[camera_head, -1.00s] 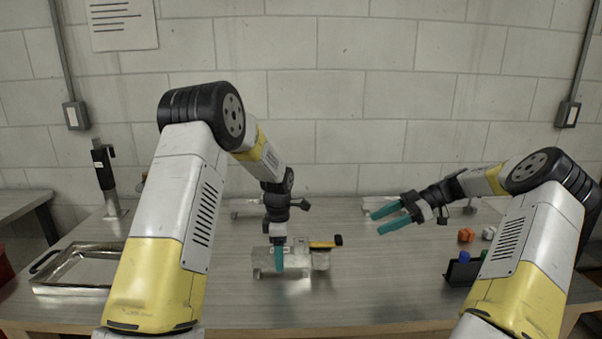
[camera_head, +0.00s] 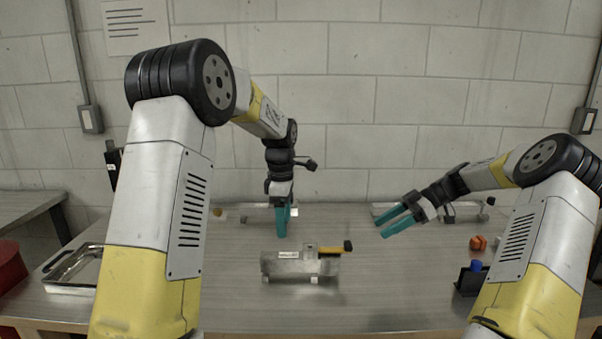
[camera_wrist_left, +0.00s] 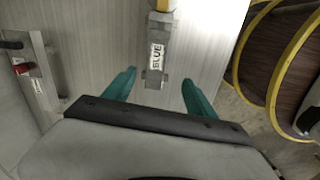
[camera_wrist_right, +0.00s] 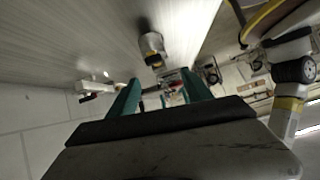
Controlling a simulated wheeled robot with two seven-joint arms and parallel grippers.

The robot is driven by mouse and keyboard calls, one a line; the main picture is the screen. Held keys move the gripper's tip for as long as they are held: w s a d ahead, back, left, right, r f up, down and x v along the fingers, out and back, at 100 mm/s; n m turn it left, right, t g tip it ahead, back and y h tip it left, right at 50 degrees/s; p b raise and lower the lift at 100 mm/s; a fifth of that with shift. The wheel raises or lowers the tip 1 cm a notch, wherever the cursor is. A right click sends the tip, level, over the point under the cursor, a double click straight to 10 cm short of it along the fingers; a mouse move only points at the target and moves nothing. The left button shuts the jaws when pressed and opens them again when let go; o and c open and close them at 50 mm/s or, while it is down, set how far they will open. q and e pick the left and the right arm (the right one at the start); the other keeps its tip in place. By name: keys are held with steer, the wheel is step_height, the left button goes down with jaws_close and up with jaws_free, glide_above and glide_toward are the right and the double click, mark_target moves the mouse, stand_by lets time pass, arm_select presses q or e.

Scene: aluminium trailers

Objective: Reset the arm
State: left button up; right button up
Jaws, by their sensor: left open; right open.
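My left gripper (camera_head: 283,222) is open, fingers pointing down, empty, above and behind the silver metal trailer (camera_head: 300,264) on the table. The trailer has a yellow-and-black handle-like part on top and a small label. My right gripper (camera_head: 392,224) is open and empty, held over the table to the right, fingers pointing left. Its open fingers also show in the right wrist view (camera_wrist_right: 160,95).
Another metal piece (camera_head: 462,212) lies at the back right, partly hidden by my right gripper. An orange block (camera_head: 478,243) and a black holder (camera_head: 468,282) with a blue item stand at the right. A metal tray (camera_head: 68,290) is at the left. The front middle table is clear.

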arm_select(q)
steer(key=s+a+r+m+t+h, duration=0.1)
steer(key=s+a+r+m, duration=0.25)
steer(key=s+r, duration=0.25)
steer(key=s+a+r+m+t, duration=0.2)
steer(key=s+a+r+m, duration=0.15)
steer(key=s+r, duration=0.3)
arm_select(e)
steer(key=s+a+r+m+t+h, duration=0.1)
steer(key=s+a+r+m+h, duration=0.6)
steer(key=s+a+r, duration=0.35)
arm_select(q)
steer(key=s+a+m+t+h, duration=0.1)
steer(key=s+a+m+t, duration=0.1)
steer(key=s+m, duration=0.8)
steer(key=s, duration=0.6)
steer(key=shift+s+a+f+t, duration=0.25)
steer(key=shift+a+t, duration=0.05)
steer(key=shift+t, duration=0.1)
arm_select(e)
steer(key=s+r+m+t+h, duration=0.1)
steer(key=s+m, duration=0.3)
steer(key=s, duration=0.5)
steer(key=s+r+m+t+h, duration=0.1)
steer(key=s+m+t, duration=0.3)
steer(key=s, duration=0.6)
steer(key=shift+d+r+m+t, duration=0.2)
steer(key=shift+r+m+t, duration=0.1)
steer(key=shift+r+m, duration=0.5)
